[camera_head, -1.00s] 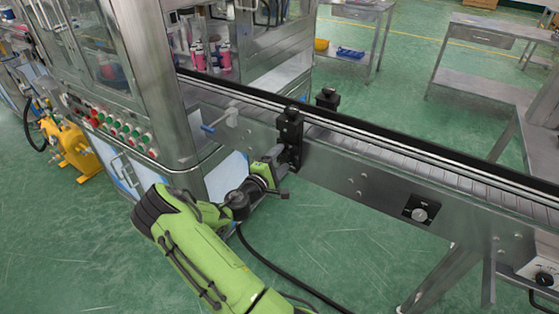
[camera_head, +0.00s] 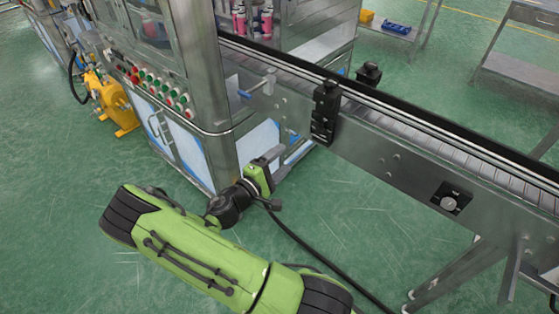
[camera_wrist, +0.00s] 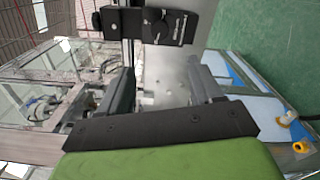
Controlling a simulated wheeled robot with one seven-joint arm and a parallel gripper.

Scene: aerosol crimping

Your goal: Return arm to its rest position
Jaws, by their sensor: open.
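My gripper (camera_head: 277,162) is at the end of my green arm, low beside the steel machine cabinet and in front of the conveyor's side. In the wrist view my gripper (camera_wrist: 165,88) shows two dark fingers spread wide, with nothing between them. Beyond the fingers is the bare metal side of the conveyor. In the head view the fingertips are small and partly lost against the cabinet.
The conveyor (camera_head: 400,140) runs from the machine cabinet (camera_head: 190,60) to the lower right. A black sensor block (camera_head: 325,112) is mounted on its side; a control knob (camera_head: 449,203) sits further right. A yellow device (camera_head: 112,102) stands at left.

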